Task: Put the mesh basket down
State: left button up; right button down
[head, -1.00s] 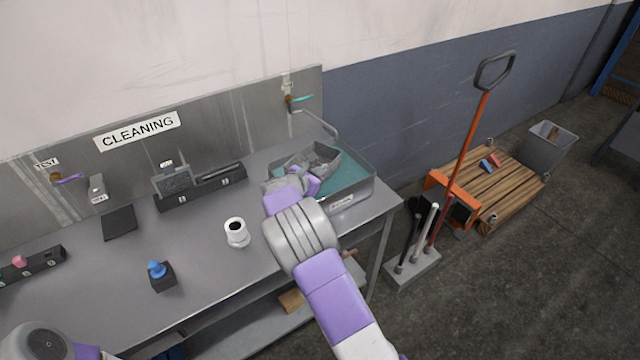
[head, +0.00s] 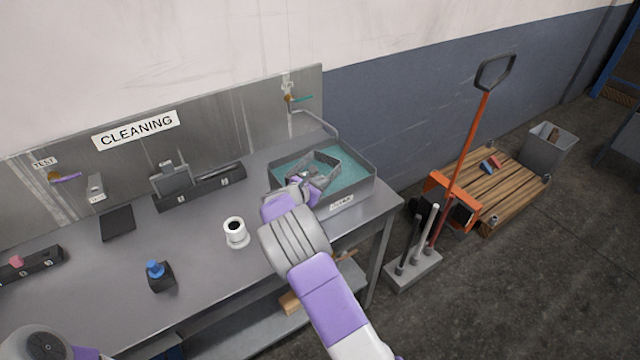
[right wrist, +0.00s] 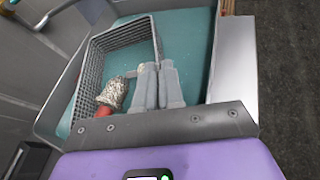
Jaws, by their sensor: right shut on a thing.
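The grey mesh basket (head: 326,160) is inside the walls of a grey tray (head: 368,186) with a teal floor or liquid, at the right end of the bench. In the right wrist view the basket (right wrist: 88,88) holds a rough grey-and-red piece (right wrist: 110,95). My right gripper (head: 302,186) is shut on the mesh basket; in the wrist view its fingers (right wrist: 158,68) are close together over it. The exact grip point and whether the basket touches the tray floor cannot be told. My left gripper is out of view.
A tap (head: 312,112) reaches over the tray's back. A tool stand (head: 412,270) is on the floor at right. The bench middle is mostly clear.

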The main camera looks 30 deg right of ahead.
jog(key=c, duration=1.3)
grip_release()
jog(key=shift+s+f, duration=0.15)
jog(key=shift+f, duration=0.2)
jog(key=shift+o, duration=0.2)
jog(key=r+p+v, duration=0.1)
jog(key=v, duration=1.1)
jog(key=shift+r, duration=0.35)
